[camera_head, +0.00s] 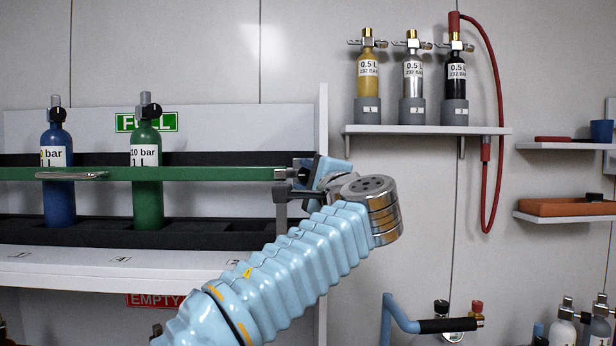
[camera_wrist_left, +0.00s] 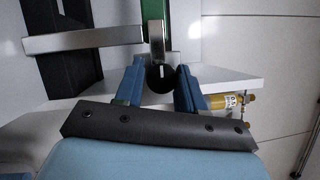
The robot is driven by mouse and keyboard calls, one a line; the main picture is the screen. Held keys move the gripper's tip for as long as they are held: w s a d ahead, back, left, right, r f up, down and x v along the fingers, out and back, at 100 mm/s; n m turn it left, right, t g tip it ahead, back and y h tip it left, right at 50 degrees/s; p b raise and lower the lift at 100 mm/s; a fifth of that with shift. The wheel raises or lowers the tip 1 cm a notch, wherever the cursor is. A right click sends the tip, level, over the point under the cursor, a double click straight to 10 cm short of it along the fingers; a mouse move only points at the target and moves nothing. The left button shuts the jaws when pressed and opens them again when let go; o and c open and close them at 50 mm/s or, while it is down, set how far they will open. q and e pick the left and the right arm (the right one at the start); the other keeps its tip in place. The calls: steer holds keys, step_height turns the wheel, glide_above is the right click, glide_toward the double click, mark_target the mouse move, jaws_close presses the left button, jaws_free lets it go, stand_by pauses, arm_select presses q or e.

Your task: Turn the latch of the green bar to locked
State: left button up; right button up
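The green bar (camera_head: 220,173) runs level across the front of the shelf, before a blue bottle (camera_head: 58,200) and a green bottle (camera_head: 148,205). Its right end, with grey metal latch parts (camera_head: 283,174), is partly hidden by my left gripper (camera_head: 303,174). In the left wrist view the bar (camera_wrist_left: 154,10) comes in from the top and ends in a metal piece (camera_wrist_left: 157,42). The blue fingers of the left gripper (camera_wrist_left: 159,78) stand apart around a dark part at that end. Contact with it is unclear, and so is the latch's setting. My right gripper is not in view.
A wall shelf (camera_head: 430,130) with several small bottles and a red hose (camera_head: 498,130) are to the right. A blue tube with a black sleeve (camera_head: 448,325) stands low right. The shelf's right side panel (camera_head: 322,130) is close behind my gripper.

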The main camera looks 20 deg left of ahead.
arm_select(q)
steer(key=o, duration=0.3)
steer(key=shift+s+d, duration=0.25)
steer(key=shift+s, duration=0.05)
steer(key=b+v, duration=0.2)
steer(key=v, duration=1.1)
steer(key=shift+f+b, duration=0.15)
steer(key=shift+b, duration=0.2)
